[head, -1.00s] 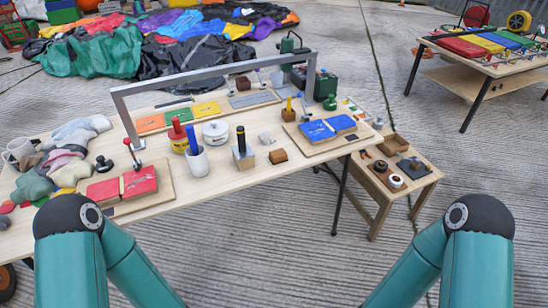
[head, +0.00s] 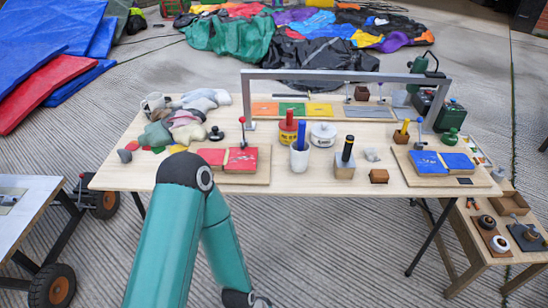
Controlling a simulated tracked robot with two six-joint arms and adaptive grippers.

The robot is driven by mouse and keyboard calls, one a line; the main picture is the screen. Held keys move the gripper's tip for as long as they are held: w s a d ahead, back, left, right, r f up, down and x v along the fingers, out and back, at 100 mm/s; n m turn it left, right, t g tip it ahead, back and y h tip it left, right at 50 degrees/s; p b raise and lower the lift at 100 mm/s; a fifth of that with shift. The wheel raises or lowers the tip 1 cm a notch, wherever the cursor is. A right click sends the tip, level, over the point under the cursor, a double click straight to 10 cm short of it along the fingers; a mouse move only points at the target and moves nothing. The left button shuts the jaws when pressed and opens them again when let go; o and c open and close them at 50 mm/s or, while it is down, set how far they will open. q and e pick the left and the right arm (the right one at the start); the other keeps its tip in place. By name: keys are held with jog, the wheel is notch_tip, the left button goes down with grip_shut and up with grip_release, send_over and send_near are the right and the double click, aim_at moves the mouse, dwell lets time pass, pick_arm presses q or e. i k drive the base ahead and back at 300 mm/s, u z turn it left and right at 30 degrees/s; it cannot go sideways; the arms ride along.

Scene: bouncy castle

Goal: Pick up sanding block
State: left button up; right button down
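A small brown block (head: 379,176) sits on the front part of the wooden workbench (head: 300,184), right of a pale block holding a black-handled tool (head: 345,160). It may be the sanding block, but I cannot tell for sure. A similar brown piece (head: 361,93) stands at the back of the bench. My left arm rises at the lower centre-left in front of the bench, with a dark joint at the bottom edge. Neither gripper shows in the head view.
A grey metal frame (head: 345,75) spans the bench. Red pads (head: 228,158), blue pads (head: 441,163), a white cup (head: 299,158) and grey cloth pieces (head: 187,125) crowd it. A lower side table (head: 500,225) stands right. A wheeled table (head: 25,215) stands left.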

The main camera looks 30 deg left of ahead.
aim_at(376, 176)
jog(key=z, duration=0.05)
jog(key=k, duration=0.5)
jog(key=z, duration=0.85)
jog(key=i, duration=0.3)
jog(key=z, duration=0.7)
jog(key=i, duration=1.15)
jog(key=u, duration=2.65)
